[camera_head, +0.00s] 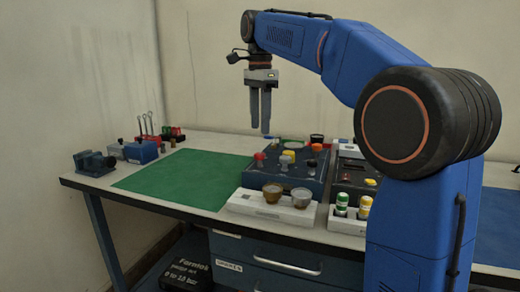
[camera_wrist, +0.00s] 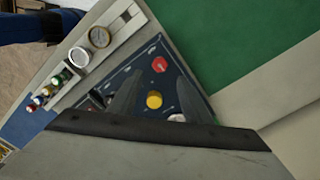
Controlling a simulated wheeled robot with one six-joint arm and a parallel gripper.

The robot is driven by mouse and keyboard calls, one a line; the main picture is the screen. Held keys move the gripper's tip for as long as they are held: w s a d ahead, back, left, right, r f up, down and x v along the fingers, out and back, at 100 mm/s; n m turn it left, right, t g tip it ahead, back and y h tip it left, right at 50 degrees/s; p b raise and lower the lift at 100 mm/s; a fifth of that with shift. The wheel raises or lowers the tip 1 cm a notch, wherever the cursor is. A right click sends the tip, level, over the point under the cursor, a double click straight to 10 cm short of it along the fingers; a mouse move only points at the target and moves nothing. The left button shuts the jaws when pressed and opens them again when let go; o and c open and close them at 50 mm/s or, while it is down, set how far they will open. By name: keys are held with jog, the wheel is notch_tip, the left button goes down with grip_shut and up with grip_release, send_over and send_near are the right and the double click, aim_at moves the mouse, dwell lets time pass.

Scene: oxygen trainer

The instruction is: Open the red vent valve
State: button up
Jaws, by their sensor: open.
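A red knob (camera_head: 260,157), seemingly the red vent valve, stands at the left front of the dark blue trainer panel (camera_head: 291,184). In the wrist view the red knob (camera_wrist: 159,65) lies just beyond my fingertips, with a yellow knob (camera_wrist: 154,100) between the fingers. My gripper (camera_head: 260,130) points down above the panel, open and empty, clear of the red knob. It also shows in the wrist view (camera_wrist: 157,80), where its body hides part of the panel.
A white holder (camera_head: 246,206) with two round gauges stands in front of the panel. A second dark panel (camera_head: 352,186) and green and yellow fittings (camera_head: 342,204) are to the right. A green mat (camera_head: 183,178) lies clear on the left, with a small vise (camera_head: 94,163) beyond it.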

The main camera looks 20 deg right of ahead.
aim_at(260, 154)
notch_tip(260, 154, down, 9)
jog(key=shift+r, duration=0.2)
dwell(0.3)
jog(key=c, duration=1)
